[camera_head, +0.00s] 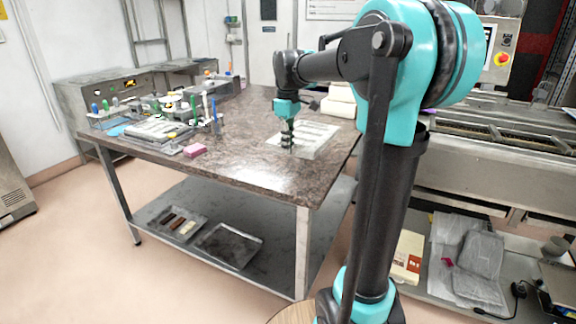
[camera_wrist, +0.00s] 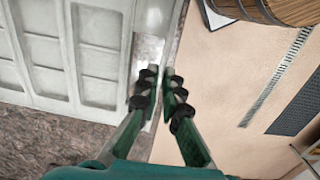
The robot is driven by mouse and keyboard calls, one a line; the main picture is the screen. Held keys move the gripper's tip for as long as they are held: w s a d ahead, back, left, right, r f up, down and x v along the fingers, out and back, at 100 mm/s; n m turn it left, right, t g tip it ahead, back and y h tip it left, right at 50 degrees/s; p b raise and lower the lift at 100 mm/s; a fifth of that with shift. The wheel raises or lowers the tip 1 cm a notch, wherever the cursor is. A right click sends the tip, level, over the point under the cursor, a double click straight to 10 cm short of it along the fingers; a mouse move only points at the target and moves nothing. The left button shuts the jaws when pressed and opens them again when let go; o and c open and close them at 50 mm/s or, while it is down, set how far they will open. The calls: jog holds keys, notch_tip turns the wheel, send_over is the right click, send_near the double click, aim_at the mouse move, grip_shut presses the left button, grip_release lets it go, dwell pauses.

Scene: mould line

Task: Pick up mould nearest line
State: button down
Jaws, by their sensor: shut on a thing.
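The mould (camera_head: 318,141) is a pale, flat rectangular block on the brown stone-topped table, near its right side. In the wrist view the mould (camera_wrist: 100,55) fills the upper left and shows rows of shallow rectangular cavities. My gripper (camera_head: 288,139) is at the mould's near left part in the head view. In the wrist view its dark ribbed fingertips (camera_wrist: 162,88) are close together at the mould's long edge, shut on that edge. The exact contact is partly hidden by the fingers. I cannot tell whether the mould is lifted off the table.
A stack of pale blocks (camera_head: 340,101) stands behind the mould. A pink block (camera_head: 195,150) and a cluster of bottles and tools lie to the left. The line (camera_head: 500,130) stands right of the table. Trays (camera_head: 229,246) lie on the lower shelf. The table's front middle (camera_head: 250,175) is clear.

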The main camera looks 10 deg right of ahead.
notch_tip(320, 180, up, 11)
jog(key=shift+r, duration=0.15)
dwell(0.5)
